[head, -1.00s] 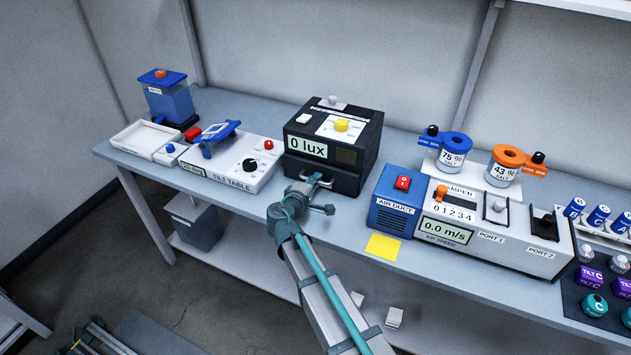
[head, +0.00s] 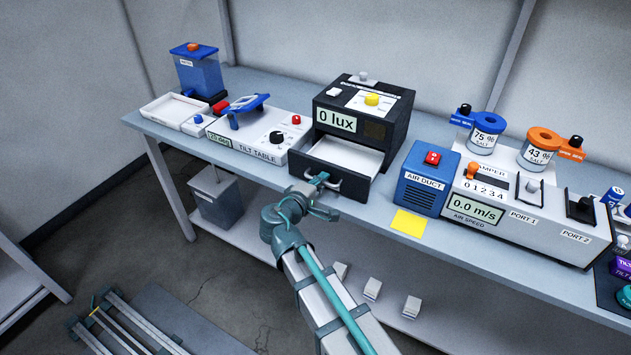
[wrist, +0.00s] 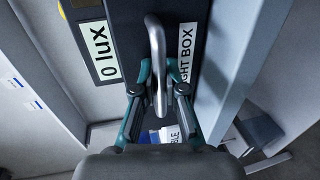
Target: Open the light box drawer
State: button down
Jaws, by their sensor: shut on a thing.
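The black light box (head: 400,118) stands on the bench with its "0 lux" display facing me. Its drawer (head: 343,155) is pulled out toward me, and its pale, empty inside shows in the head view. My gripper (head: 318,181) is at the drawer front. In the wrist view, my gripper's fingers (wrist: 160,90) are shut on the metal handle (wrist: 156,45), one on each side. The handle also shows in the head view (head: 330,186). The "LIGHT BOX" label (wrist: 186,52) is partly hidden behind a finger.
The tilt table (head: 262,150) stands close on the left of the light box. The blue air duct unit (head: 425,185) stands on the right, with a yellow note (head: 409,223) in front. Small white blocks (head: 372,289) lie on the lower shelf. Free room lies in front of the bench.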

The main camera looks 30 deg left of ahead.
jog(key=c, duration=1.5)
grip_release()
jog(key=v, duration=1.2)
jog(key=shift+f, duration=0.1)
